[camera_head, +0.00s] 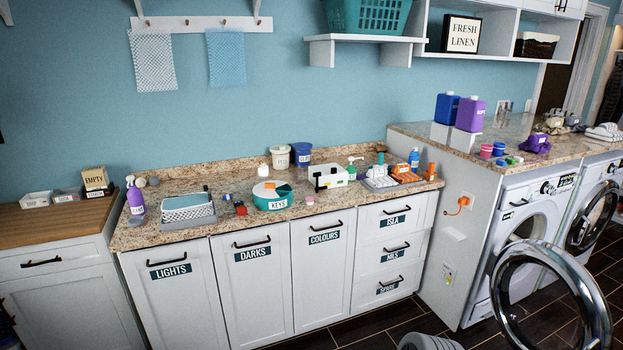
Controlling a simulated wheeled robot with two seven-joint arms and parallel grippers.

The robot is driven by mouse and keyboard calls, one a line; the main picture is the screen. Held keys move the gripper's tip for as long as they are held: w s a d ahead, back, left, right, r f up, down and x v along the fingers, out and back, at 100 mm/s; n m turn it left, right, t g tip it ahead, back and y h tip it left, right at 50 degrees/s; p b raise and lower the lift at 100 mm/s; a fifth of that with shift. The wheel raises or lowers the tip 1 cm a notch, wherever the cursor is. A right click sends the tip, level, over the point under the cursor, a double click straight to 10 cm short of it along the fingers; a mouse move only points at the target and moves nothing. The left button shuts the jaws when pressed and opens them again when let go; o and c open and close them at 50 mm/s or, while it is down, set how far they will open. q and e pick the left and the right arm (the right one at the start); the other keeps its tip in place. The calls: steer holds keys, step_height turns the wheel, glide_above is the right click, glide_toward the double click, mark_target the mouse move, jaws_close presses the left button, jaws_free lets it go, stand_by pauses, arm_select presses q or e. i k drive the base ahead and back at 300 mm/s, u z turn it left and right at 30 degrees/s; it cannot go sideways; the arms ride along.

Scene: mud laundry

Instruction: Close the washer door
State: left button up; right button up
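The nearer white front-loading washer (484,277) stands at the right under the granite counter. Its round door (590,298), with a chrome ring and clear middle, stands swung wide open into the room, cut off by the bottom edge of the picture. The dark drum opening (527,228) shows behind the door's upper edge. Neither of my grippers is in view.
A second machine with a dark round door (592,217) stands farther right; I cannot tell if that door is fully shut. Purple and blue bottles stand on the counter (560,153) above. Dark floor (378,327) shows before the cabinets.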

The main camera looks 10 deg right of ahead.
mark_target(594, 318)
steer(key=i, duration=0.6)
steer(key=z, duration=2.2)
